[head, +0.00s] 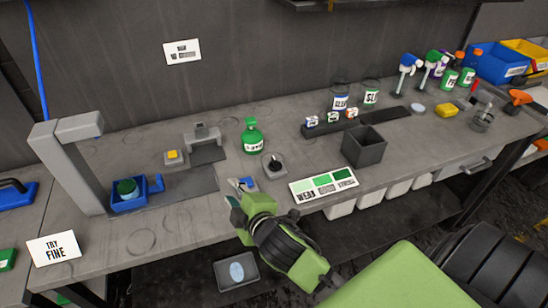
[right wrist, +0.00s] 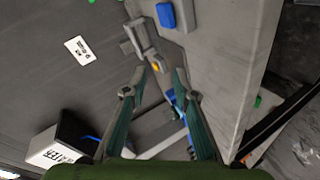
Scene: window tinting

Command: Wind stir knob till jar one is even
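A black round knob (head: 274,162) on a small grey base stands near the middle of the bench. A dark green jar (head: 127,188) sits in a blue holder (head: 152,187) below a grey overhanging post (head: 68,165) at the left. I cannot read a number on it or judge how even its contents are. My right gripper (head: 241,184) is over the bench's front edge, left of and in front of the knob, apart from it. In the right wrist view its fingers (right wrist: 160,75) are spread with nothing clearly held. My left gripper is not in view.
A green bottle (head: 252,138) stands behind the knob. A yellow button (head: 173,155) is to the left. A shade card (head: 323,186) and dark open bin (head: 364,146) are right of the knob. The front left bench is mostly clear.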

